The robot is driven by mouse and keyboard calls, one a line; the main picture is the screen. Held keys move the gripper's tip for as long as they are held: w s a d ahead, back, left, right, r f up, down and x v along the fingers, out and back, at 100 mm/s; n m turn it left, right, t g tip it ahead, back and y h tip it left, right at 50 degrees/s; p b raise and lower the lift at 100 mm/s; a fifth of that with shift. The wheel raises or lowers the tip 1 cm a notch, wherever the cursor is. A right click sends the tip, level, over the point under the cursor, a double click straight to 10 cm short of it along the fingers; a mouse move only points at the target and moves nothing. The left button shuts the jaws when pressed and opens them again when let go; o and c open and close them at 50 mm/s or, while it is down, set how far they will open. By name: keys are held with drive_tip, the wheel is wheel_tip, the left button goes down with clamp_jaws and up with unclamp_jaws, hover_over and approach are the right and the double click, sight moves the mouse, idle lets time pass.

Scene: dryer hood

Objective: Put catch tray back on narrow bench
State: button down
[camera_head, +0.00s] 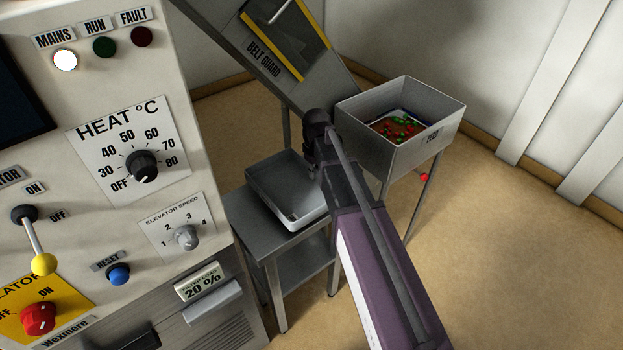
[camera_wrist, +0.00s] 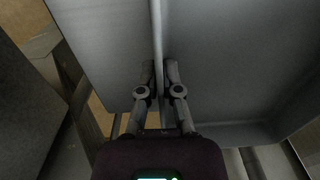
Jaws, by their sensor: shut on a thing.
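The catch tray (camera_head: 283,185) is a shallow grey metal tray, empty, over the narrow bench (camera_head: 249,219) in the head view. I cannot tell whether its whole bottom touches the bench top. My gripper (camera_head: 317,172) is at the tray's right-hand side, and the arm hides part of that side. In the wrist view my gripper (camera_wrist: 160,73) is shut on the tray's thin wall, one finger on each side of it. The tray's inside (camera_wrist: 225,70) fills the right of that view.
A feed bin (camera_head: 440,130) with red and green pieces stands right of the bench. The sloping belt guard (camera_head: 275,62) is behind. The control cabinet (camera_head: 150,215) stands close on the bench's left. Open floor (camera_head: 500,250) lies to the right.

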drive_tip(key=shift+w+a, duration=0.1)
drive_tip(key=shift+w, duration=0.05)
drive_tip(key=shift+w+a, duration=0.15)
drive_tip(key=shift+w, duration=0.1)
drive_tip(key=shift+w+a+f+b, duration=0.15)
drive_tip(key=shift+w+f+b, duration=0.05)
drive_tip(key=shift+f+b, duration=1.65)
drive_tip(key=shift+f, duration=0.2)
drive_tip(key=c, duration=0.8)
unclamp_jaws()
drive_tip(key=shift+r, duration=0.1)
drive_tip(key=shift+r, duration=0.2)
wheel_tip(320, 180, up, 12)
drive_tip(key=p, duration=1.2)
drive_tip(key=shift+d, duration=0.2)
